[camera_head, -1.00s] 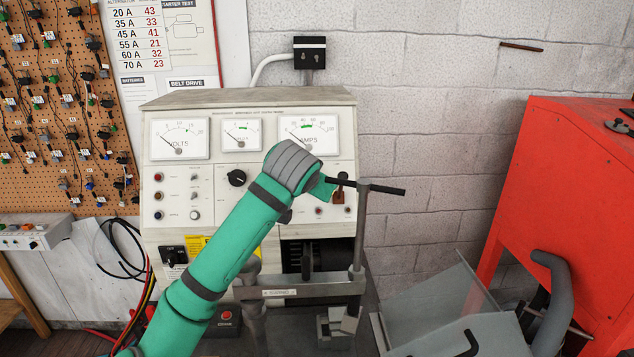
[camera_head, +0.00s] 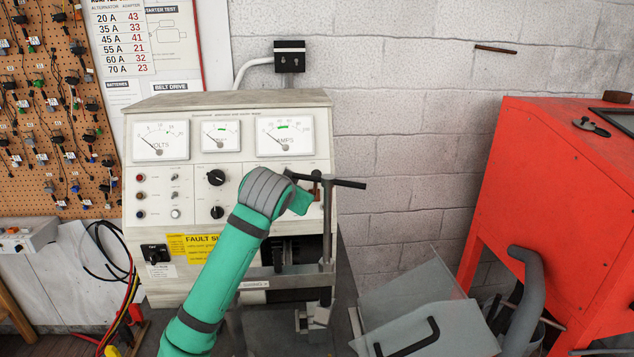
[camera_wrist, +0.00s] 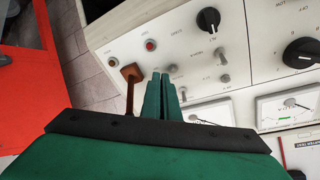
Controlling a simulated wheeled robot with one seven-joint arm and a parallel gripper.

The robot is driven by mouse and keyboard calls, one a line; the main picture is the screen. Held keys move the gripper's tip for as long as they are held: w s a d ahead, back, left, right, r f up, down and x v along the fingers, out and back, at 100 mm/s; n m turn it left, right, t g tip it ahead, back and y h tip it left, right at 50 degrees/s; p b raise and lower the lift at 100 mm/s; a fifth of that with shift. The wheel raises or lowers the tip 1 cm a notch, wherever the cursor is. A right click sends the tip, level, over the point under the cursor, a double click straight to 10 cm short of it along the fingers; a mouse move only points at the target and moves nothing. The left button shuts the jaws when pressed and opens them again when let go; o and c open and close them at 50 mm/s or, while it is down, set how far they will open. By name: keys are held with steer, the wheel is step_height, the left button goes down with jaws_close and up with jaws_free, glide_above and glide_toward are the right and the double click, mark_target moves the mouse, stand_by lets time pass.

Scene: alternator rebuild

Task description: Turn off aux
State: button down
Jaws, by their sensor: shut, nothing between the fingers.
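The test bench (camera_head: 240,100) has a cream panel with gauges, knobs and small toggle switches. My gripper is hidden behind my green wrist in the head view. In the wrist view my gripper (camera_wrist: 166,82) is shut and empty, its tips in front of the panel. Two metal toggle switches, one (camera_wrist: 222,55) and another (camera_wrist: 225,78), stand to the right of the tips, apart from them in the picture. Their labels are too small to read, so I cannot tell which is aux. Whether the fingertips touch the panel is unclear.
A brown square-ended lever (camera_wrist: 131,75) stands just left of my fingers. A black-handled T-bar (camera_head: 340,183) rises beside my wrist in the head view. A red cabinet (camera_head: 560,190) and grey metal bin (camera_head: 420,310) stand at right. Black knobs (camera_wrist: 208,20) are on the panel.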

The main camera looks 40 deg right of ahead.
steer(key=shift+a+f, duration=0.3)
steer(key=shift+a, duration=0.45)
steer(key=shift+s, duration=0.1)
steer(key=v, duration=1.1)
steer(key=shift+d+r, duration=0.1)
steer(key=shift+r, duration=0.05)
stand_by(0.3)
